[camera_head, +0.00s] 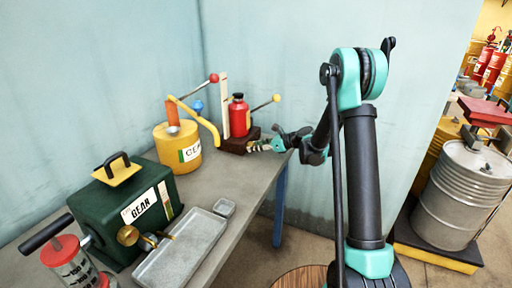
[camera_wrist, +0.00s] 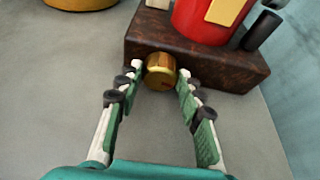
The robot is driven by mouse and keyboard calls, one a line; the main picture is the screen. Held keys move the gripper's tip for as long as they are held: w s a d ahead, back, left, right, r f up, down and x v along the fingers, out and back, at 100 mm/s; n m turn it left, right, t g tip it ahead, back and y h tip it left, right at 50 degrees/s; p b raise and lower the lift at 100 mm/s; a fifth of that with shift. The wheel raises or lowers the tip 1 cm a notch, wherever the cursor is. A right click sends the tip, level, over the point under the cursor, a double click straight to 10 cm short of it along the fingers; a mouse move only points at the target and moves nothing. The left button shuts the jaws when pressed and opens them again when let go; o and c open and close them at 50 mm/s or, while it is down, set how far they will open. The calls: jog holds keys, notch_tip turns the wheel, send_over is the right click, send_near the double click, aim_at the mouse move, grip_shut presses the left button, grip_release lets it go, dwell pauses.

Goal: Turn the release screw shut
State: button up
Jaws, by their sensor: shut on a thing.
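The release screw is a round brass knob (camera_wrist: 160,71) on the front face of a dark brown base block (camera_wrist: 215,62). A red bottle jack (camera_wrist: 212,18) stands on this block; in the head view the red jack (camera_head: 239,118) is at the far right end of the bench. My gripper (camera_wrist: 160,75) reaches the knob from the front. Its fingertips are on either side of the knob, closed on it. In the head view my gripper (camera_head: 268,146) is small beside the base block (camera_head: 236,144), and the knob is hidden there.
A grey bench (camera_head: 211,184) carries a yellow gear-oil can (camera_head: 171,150) with a pump, left of the jack. A green gear box (camera_head: 120,212), a metal tray (camera_head: 182,250) and a red-topped cylinder (camera_head: 70,262) are nearer. A steel drum (camera_head: 455,195) stands at right.

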jog(key=shift+s+f+n+t+h, duration=0.1)
jog(key=shift+s+n+t+h, duration=0.1)
jog(key=shift+n+t, duration=0.75)
jog(key=shift+s+n+t+h, duration=0.15)
jog(key=shift+n+t, duration=0.4)
jog(key=shift+n, duration=0.7)
jog(key=o, duration=1.2)
jog(key=shift+c, duration=0.2)
jog(key=shift+w, duration=0.1)
